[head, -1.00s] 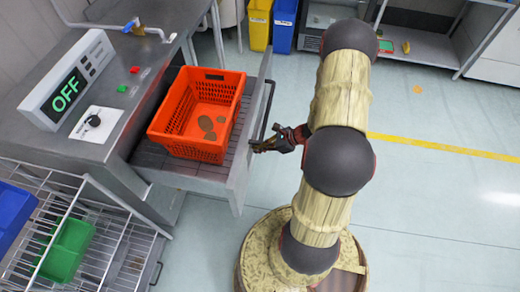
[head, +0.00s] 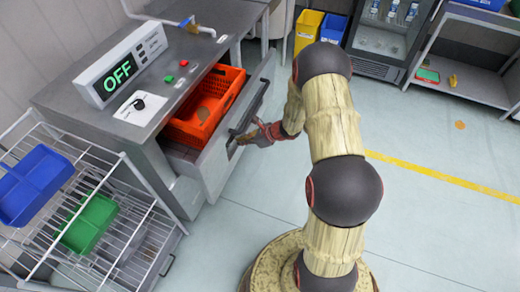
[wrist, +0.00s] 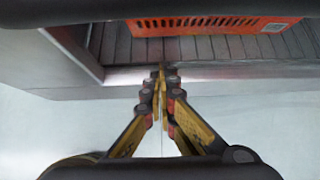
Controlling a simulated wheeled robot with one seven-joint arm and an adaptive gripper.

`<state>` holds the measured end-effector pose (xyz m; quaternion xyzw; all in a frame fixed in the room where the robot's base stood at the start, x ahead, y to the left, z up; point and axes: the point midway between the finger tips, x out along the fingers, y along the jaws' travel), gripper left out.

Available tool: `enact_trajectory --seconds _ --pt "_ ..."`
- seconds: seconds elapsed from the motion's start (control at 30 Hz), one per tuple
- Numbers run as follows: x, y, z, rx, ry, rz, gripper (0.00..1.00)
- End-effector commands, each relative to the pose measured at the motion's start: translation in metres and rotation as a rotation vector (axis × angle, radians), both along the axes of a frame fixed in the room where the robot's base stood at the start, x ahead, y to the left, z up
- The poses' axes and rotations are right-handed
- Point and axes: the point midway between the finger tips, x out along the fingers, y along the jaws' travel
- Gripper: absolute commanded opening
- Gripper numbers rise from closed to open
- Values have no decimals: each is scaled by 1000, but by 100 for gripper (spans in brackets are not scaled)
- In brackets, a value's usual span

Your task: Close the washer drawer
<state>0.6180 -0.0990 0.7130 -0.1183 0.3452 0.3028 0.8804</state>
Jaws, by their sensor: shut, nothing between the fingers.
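The washer drawer (head: 218,157) is a grey metal drawer, partly pulled out of the washer (head: 160,85). An orange tote (head: 207,108) stands in it, its far part under the washer's top. My gripper (head: 243,138) is at the drawer's front face, near the dark bar handle (head: 252,105). In the wrist view my gripper (wrist: 162,72) has its fingers together with nothing between them. The fingertips are at the drawer's metal front edge (wrist: 205,72), and the tote (wrist: 215,25) shows beyond. I cannot tell whether they touch the edge.
A wire rack (head: 130,215) with blue (head: 35,185) and green (head: 90,222) trays stands at the lower left. The washer's display (head: 120,68) reads OFF. Yellow (head: 308,30) and blue (head: 334,28) bins stand at the back.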

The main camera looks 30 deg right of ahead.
Motion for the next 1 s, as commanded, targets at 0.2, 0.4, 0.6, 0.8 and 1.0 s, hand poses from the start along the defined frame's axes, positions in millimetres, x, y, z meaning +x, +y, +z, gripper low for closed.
enact_trajectory --seconds 0.2,0.4,0.6,0.8,1.0 --pt "49 41 -2 -1 -2 7 0" --pt "91 73 -1 -1 -2 6 0" --pt "124 98 0 -1 -2 4 0" --pt "146 114 0 -1 -1 1 0" --pt "156 121 0 -1 -2 1 0"
